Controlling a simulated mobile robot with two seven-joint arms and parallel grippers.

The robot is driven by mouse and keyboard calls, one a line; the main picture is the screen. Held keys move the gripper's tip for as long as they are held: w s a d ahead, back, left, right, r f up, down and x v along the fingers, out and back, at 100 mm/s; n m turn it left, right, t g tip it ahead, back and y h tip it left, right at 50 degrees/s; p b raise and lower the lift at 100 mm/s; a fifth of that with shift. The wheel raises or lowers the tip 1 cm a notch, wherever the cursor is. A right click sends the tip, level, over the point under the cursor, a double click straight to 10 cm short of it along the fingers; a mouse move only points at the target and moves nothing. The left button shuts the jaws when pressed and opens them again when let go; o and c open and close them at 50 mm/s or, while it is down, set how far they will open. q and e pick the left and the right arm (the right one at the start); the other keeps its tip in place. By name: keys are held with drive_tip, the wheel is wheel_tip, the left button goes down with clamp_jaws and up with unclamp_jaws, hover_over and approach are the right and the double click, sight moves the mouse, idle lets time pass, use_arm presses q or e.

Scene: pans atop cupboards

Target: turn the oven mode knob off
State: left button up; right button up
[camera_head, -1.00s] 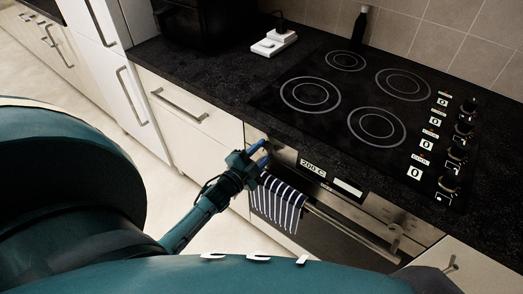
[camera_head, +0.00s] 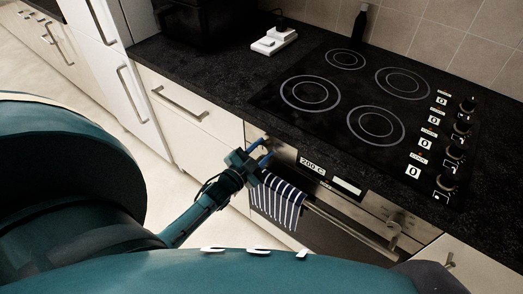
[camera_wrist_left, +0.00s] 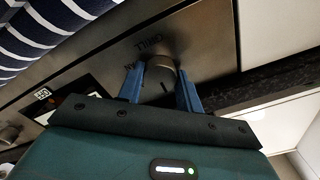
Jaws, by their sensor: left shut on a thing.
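The oven mode knob (camera_wrist_left: 161,76) is a round metal knob on the oven's steel control panel, with the word GRILL printed beside it in the left wrist view. My left gripper (camera_wrist_left: 161,90) has its two blue fingers on either side of this knob and is shut on it. In the head view my left gripper (camera_head: 262,151) is at the left end of the oven panel, and its fingers hide most of the knob. The oven display (camera_head: 312,164) reads 200 C. My right gripper is not in view.
A striped towel (camera_head: 278,203) hangs on the oven handle (camera_head: 345,230) just below the gripper. A second knob (camera_head: 394,222) is at the panel's right end. The black hob (camera_head: 350,100) with several knobs lies above, on the dark worktop (camera_head: 215,75).

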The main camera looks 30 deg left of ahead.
use_arm(q)
drive_tip(key=o, duration=1)
drive_tip(key=s, duration=0.8)
drive_tip(key=s+a, duration=0.1)
drive_tip(key=s, duration=0.4)
drive_tip(key=shift+b, duration=0.35)
drive_tip(key=s+d+n+g, duration=0.1)
drive_tip(key=s+d+g, duration=0.1)
drive_tip(key=d, duration=0.3)
drive_tip(key=s+d+f+n+g+h, duration=0.1)
drive_tip(key=s+d+n+g, duration=0.1)
drive_tip(key=d, duration=0.4)
drive_tip(key=s+d+f+n+g+h, duration=0.1)
drive_tip(key=s+d+n+g, duration=0.1)
drive_tip(key=d, duration=0.4)
drive_tip(key=shift+s+d+g, duration=0.15)
drive_tip(key=shift+s+g, duration=0.05)
drive_tip(key=shift+g, duration=0.5)
